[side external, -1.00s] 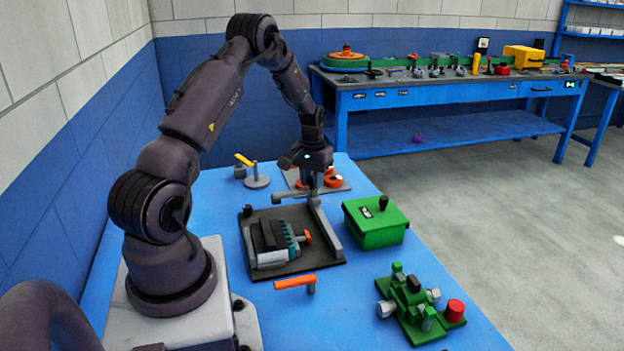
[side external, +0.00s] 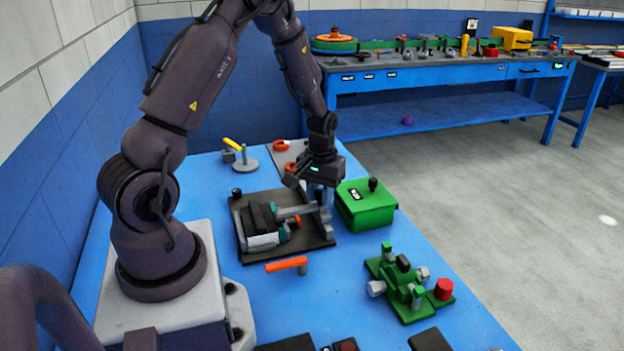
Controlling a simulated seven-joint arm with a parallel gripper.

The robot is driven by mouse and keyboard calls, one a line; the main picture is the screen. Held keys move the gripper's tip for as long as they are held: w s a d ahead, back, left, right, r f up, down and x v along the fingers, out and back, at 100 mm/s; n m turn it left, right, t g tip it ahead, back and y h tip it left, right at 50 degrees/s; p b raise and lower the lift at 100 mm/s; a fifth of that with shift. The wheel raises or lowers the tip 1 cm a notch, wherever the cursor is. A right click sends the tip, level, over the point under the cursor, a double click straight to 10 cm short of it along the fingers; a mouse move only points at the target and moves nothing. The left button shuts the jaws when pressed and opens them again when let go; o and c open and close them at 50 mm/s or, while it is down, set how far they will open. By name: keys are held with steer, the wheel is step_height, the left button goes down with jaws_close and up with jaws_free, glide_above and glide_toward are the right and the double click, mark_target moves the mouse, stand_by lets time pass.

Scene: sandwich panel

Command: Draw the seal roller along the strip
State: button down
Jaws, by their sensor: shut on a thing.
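My gripper (side external: 317,184) is above the far right part of a black tray (side external: 309,239), shut on a grey tool (side external: 297,211) with a bar sticking out to the left. This may be the seal roller; its working end is too small to make out. The bar reaches over the panel assembly (side external: 262,221), a dark block with teal pieces and a light grey part at its near side. A small orange part shows just under the bar. A separate strip cannot be made out, and contact between tool and panel cannot be told.
A green box (side external: 364,209) with a black knob stands close right of my gripper. A green fixture (side external: 407,287) is at the front right. A yellow-handled stand (side external: 243,158) and orange rings (side external: 281,146) are behind.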

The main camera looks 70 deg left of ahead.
steer(key=shift+d, duration=1.25)
steer(key=shift+d, duration=0.1)
steer(key=c, duration=0.9)
jaws_free()
steer(key=shift+c, duration=0.2)
steer(key=shift+r, duration=0.25)
step_height(320, 180, up, 12)
steer(key=shift+r, duration=0.25)
